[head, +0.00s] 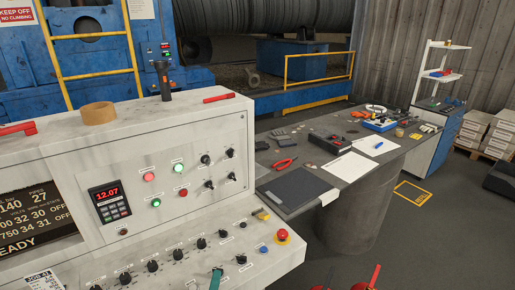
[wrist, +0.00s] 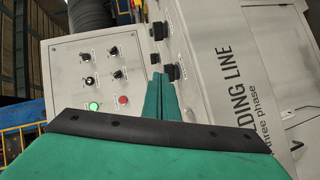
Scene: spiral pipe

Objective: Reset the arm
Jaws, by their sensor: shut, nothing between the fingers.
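My gripper shows in the wrist view (wrist: 160,80) as two teal fingers pressed together, with nothing between them. Its dark bar and teal body fill the lower part of that view. In the head view a small teal tip (head: 216,277), which looks like my gripper, stands at the bottom edge over the console's sloped lower panel; the rest is out of frame. In the wrist view the fingertips overlap the console's knob row, close to a black knob (wrist: 171,72). I cannot tell whether they touch it.
The pale control console (head: 130,140) carries knobs, lit buttons and a red emergency button (head: 282,235). A tape roll (head: 98,113) and a torch (head: 162,82) stand on top. Right of it, a dark table (head: 285,150) holds tools and papers. Open floor (head: 420,240) lies at the right.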

